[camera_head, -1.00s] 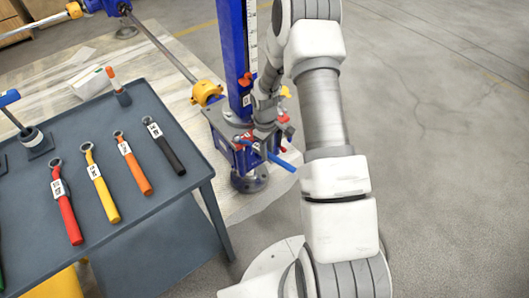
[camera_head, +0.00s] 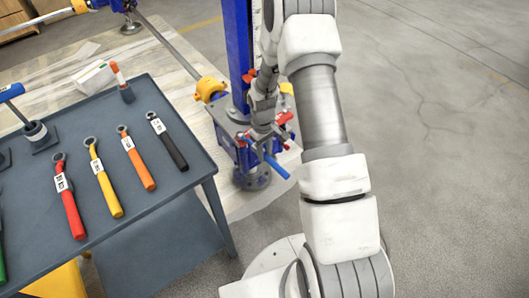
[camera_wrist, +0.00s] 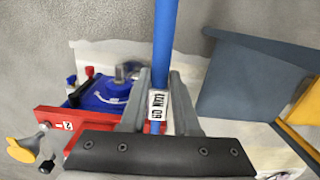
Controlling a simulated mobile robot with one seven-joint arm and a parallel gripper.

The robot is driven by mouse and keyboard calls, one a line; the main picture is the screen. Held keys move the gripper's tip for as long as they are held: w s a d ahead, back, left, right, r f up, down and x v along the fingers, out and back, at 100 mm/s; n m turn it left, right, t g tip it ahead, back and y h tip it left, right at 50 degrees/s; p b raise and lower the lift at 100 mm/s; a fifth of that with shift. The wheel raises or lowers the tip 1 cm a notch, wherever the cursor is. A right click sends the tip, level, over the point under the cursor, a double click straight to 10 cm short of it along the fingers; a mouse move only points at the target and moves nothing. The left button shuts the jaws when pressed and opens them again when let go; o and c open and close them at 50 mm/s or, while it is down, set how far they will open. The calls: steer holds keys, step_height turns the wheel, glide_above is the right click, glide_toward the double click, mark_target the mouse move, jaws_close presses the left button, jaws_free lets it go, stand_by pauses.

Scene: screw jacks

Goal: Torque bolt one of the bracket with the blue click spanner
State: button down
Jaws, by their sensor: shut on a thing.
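My gripper (camera_wrist: 160,120) is shut on the blue click spanner (camera_wrist: 165,45), near a white label on its handle. In the head view, the blue spanner's handle (camera_head: 277,168) sticks out below my gripper, toward the lower right, beside the blue jack column (camera_head: 237,50). In the wrist view, a red bracket plate (camera_wrist: 90,121) marked "2" lies left of the spanner, next to a blue round part (camera_wrist: 100,95) with a white arrow. The spanner's head is hidden by my gripper, so I cannot tell whether it sits on a bolt. Bolt one is not clearly seen.
A grey tool cart (camera_head: 110,210) stands left, holding red (camera_head: 70,205), yellow (camera_head: 104,180), orange (camera_head: 137,160) and black (camera_head: 167,142) spanners. A yellow-orange fitting (camera_head: 210,89) with a rod is left of the column. Floor (camera_head: 440,130) at right is clear.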

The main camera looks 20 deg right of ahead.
steer(key=shift+w+d+n, duration=0.2)
steer(key=shift+d+n, duration=0.2)
steer(key=shift+d, duration=0.05)
steer(key=shift+r, duration=0.15)
steer(key=shift+r+p, duration=0.65)
steer(key=shift+r, duration=0.1)
steer(key=s, duration=0.1)
steer(key=s+d+r+p, duration=0.1)
steer(key=s, duration=0.1)
steer(key=s+d, duration=0.1)
steer(key=shift+s+d+r+p, duration=0.1)
steer(key=shift+s+r+p, duration=0.15)
steer(key=shift+p, duration=0.1)
steer(key=shift+d, duration=0.1)
